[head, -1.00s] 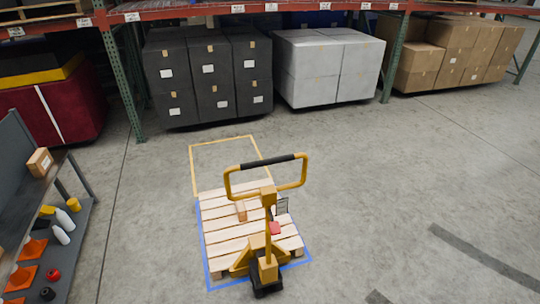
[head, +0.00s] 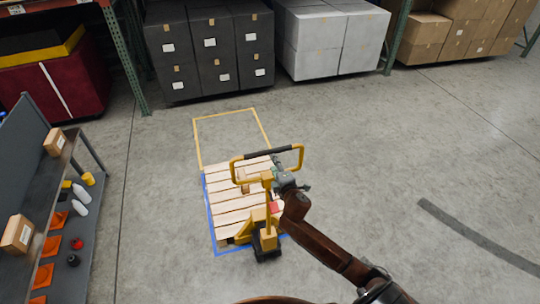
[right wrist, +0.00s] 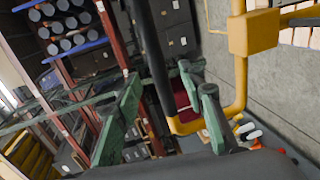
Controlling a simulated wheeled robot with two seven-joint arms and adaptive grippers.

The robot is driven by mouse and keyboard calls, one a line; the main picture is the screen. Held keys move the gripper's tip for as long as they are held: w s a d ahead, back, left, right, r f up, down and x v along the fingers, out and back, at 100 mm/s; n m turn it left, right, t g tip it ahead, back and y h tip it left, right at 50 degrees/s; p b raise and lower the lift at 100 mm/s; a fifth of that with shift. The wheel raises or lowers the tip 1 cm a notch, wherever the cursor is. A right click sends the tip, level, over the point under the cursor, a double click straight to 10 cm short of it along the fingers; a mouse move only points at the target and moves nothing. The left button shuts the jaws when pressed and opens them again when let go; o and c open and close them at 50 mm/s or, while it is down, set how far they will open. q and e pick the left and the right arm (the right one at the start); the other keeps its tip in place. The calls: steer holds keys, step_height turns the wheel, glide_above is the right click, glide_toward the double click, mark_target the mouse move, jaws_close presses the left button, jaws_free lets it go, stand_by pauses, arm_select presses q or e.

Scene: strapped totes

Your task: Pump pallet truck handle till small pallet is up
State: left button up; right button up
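The yellow pallet truck (head: 265,240) stands at the near end of the small wooden pallet (head: 230,203). Its looped handle (head: 236,172) rises above the pallet and has a black top grip (head: 266,154). The pallet appears low, inside a blue floor outline; any gap beneath it cannot be judged. My right gripper (head: 281,168) is at the right part of the handle loop. In the right wrist view, its green fingers (right wrist: 160,105) are apart, with the black grip (right wrist: 153,65) running between them in the picture; contact is unclear. My left gripper is out of view.
A yellow floor outline (head: 225,113) lies empty beyond the pallet. A grey shelf cart (head: 75,240) with boxes, orange cones and bottles stands at left. Racking with dark (head: 208,50) and white stacks (head: 330,38) is at the back. The floor at right is clear.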

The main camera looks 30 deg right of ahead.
steer(key=x, duration=0.6)
steer(key=shift+p, duration=0.35)
steer(key=shift+f, duration=0.1)
steer(key=shift+c, duration=0.7)
